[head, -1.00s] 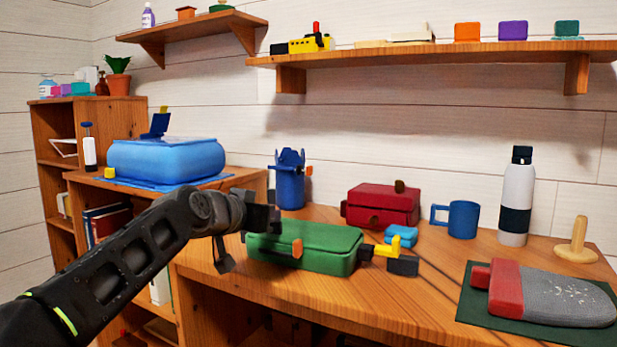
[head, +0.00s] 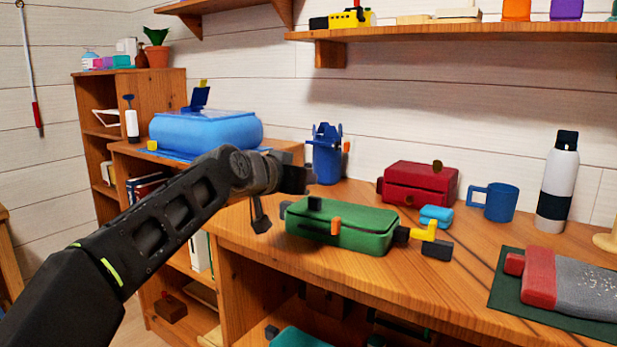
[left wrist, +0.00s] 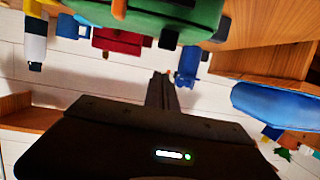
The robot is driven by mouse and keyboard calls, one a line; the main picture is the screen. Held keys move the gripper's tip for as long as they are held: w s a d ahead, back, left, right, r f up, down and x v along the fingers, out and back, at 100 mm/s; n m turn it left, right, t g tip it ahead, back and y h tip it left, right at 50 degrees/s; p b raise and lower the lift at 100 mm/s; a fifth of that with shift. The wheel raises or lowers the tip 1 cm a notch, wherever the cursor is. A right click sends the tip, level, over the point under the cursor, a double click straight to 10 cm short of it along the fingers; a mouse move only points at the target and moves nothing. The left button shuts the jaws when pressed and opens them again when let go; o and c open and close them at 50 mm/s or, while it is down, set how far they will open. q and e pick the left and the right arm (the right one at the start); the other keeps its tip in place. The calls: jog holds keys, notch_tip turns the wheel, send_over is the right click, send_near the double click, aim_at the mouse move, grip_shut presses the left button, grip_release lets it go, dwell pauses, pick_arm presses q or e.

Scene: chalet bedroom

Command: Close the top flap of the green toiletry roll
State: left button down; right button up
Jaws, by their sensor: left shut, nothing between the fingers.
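The green toiletry roll (head: 372,236) lies on the wooden desk, with an orange tab on its front side and a dark piece at its left top edge. Its top looks flat from here; I cannot tell whether the flap is fully down. My left gripper (head: 296,180) is shut and empty, just above and behind the roll's left end, apart from it as far as I can see. In the left wrist view the shut fingers (left wrist: 160,92) point toward the wall, and the roll (left wrist: 175,14) shows upside down at the top edge. My right gripper is out of view.
A yellow and black piece (head: 425,232) sits against the roll's right end. Behind are a blue cup-like holder (head: 325,160), a red case (head: 420,183), a small light-blue item (head: 436,215) and a blue mug (head: 494,202). The desk front is clear.

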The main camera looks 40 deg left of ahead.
pick_arm(q)
jog(key=s+f, duration=0.3)
jog(key=s, duration=0.5)
jog(key=shift+s+d+f, duration=0.2)
jog(key=shift+s+d, duration=0.05)
jog(key=shift+d, duration=0.2)
